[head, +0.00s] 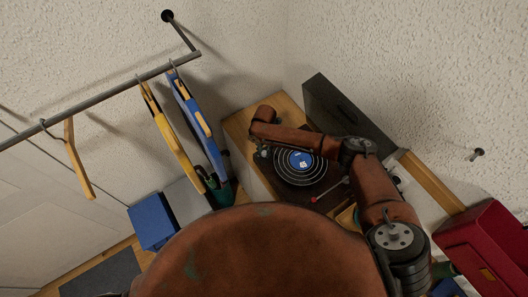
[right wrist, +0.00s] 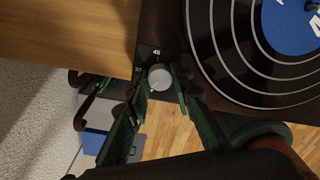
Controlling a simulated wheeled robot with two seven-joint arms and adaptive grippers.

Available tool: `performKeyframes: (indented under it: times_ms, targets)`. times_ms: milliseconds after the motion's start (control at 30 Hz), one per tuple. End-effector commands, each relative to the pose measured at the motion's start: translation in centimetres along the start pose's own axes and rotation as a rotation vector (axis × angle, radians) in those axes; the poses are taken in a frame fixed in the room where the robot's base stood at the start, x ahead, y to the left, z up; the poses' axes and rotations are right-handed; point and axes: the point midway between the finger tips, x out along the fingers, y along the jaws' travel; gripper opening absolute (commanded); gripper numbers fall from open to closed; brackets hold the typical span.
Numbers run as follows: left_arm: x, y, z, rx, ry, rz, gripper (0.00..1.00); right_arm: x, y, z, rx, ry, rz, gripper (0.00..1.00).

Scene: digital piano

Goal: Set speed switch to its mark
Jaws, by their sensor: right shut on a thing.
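The turntable (head: 318,192) with a black record (head: 302,163) and blue label stands below the right arm in the head view. In the right wrist view the speed switch (right wrist: 159,77) is a round light-grey knob at the corner of the dark deck. White marks 33 and 45 are printed beside it. The knob's pointer is too small to read. My right gripper (right wrist: 161,84) has its dark green fingers on either side of the knob, shut on it. In the head view the right gripper (head: 262,153) is small at the record's left edge.
The record (right wrist: 262,50) lies close right of the knob. A wooden surface (right wrist: 70,30) is at upper left. A dark panel (head: 335,110) stands behind. Hangers (head: 172,140) hang from a rail at left; a red box (head: 490,245) is at right.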

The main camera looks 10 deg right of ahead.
Motion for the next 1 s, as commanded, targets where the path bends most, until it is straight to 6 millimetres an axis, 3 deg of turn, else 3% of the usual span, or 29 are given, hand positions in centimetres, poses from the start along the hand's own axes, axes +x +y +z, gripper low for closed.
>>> performKeyframes:
  times_ms: [433,1000]
  targets:
    - [0.74,0.02,0.07,0.0,0.0,0.0,0.0,0.2,-0.11,-0.19,-0.274,0.004,-0.002,0.0]
    - [0.85,0.02,0.06,0.0,0.0,0.0,0.0,0.19,-0.13,-0.26,-0.335,0.005,-0.003,0.0]
